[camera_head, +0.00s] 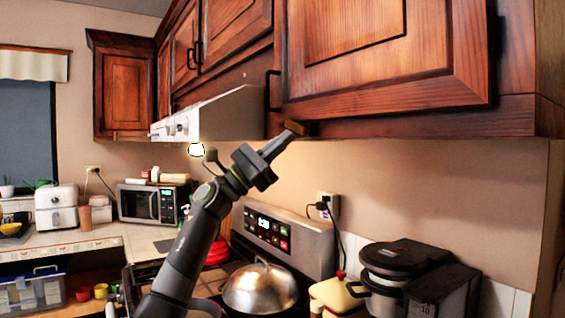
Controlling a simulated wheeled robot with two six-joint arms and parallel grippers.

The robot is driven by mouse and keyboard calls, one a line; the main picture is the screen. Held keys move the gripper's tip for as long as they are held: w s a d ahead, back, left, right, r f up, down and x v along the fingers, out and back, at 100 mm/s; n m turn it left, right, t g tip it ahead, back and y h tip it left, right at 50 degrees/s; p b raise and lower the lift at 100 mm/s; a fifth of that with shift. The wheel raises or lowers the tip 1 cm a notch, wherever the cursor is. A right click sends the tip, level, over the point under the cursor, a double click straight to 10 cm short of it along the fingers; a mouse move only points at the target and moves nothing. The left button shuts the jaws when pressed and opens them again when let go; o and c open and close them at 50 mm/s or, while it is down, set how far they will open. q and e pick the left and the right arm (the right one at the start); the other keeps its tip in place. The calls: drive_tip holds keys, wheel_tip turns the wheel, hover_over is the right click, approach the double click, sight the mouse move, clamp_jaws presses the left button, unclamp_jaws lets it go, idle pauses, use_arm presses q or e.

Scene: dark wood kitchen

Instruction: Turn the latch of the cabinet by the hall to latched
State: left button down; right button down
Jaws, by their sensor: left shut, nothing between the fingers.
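A red-brown wooden wall cabinet (400,60) fills the upper right, its large door standing a little proud of the frame, with a dark handle (272,90) at the left. My left gripper (294,128) is shut and empty, raised just below the door's lower left corner. Its brownish tip is in front of or against the cabinet's bottom edge; I cannot tell if they touch. A small dark part (310,128) shows just right of the tip; I cannot tell if it is the latch. No latch shows clearly. My right gripper is out of view.
A range hood (215,116) is left of the gripper. Below are the stove panel (268,230), a domed metal lid (260,288) and a black cooker (405,275). A microwave (150,204) stands farther left.

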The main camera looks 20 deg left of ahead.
use_arm(q)
drive_tip(key=shift+w+a+r+m+g+h, duration=0.1)
drive_tip(key=shift+r+m+g+h, duration=0.05)
drive_tip(key=shift+r+m+g, duration=0.4)
drive_tip(key=shift+a+r+m+g+h, duration=0.15)
drive_tip(key=shift+r+m+g, duration=0.15)
drive_tip(key=shift+m+g, duration=0.35)
drive_tip(key=shift+r, duration=0.1)
